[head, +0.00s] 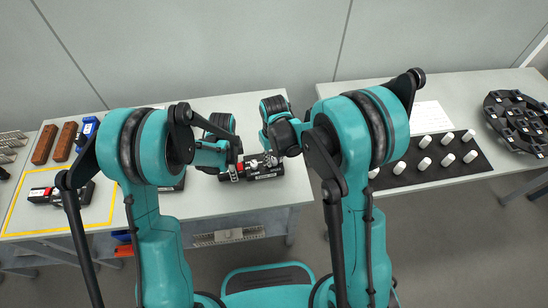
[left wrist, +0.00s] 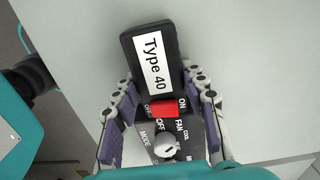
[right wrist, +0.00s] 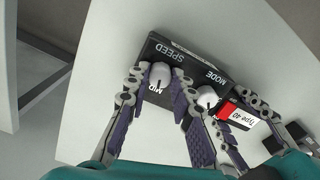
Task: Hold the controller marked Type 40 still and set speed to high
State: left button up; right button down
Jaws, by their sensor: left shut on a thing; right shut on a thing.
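The black controller marked Type 40 (head: 265,171) lies on the left table near its right end. In the left wrist view its label (left wrist: 155,62), red switch (left wrist: 164,108) and a pale knob (left wrist: 166,146) show. My left gripper (left wrist: 166,92) is shut across its body, one finger on each side. In the right wrist view the words SPEED and MODE show on the controller (right wrist: 185,58). My right gripper (right wrist: 159,84) is shut on the speed knob (right wrist: 160,72), beside the word MID. The mode knob (right wrist: 207,98) is to its right. The speed knob's exact setting is unclear.
Another controller (head: 60,193) lies inside a yellow outline on the left. A dark object (head: 176,186) is partly hidden by my left arm. Brown blocks (head: 45,144) and a blue bin (head: 87,132) stand behind. The right table has white cylinders on a black mat (head: 400,183).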

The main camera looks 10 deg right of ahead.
aim_at(274, 160)
jog(key=m, duration=1.2)
jog(key=shift+m, duration=0.4)
dwell(0.3)
jog(key=c, duration=1.3)
grip_release()
jog(key=shift+r, duration=0.15)
notch_tip(274, 160, up, 12)
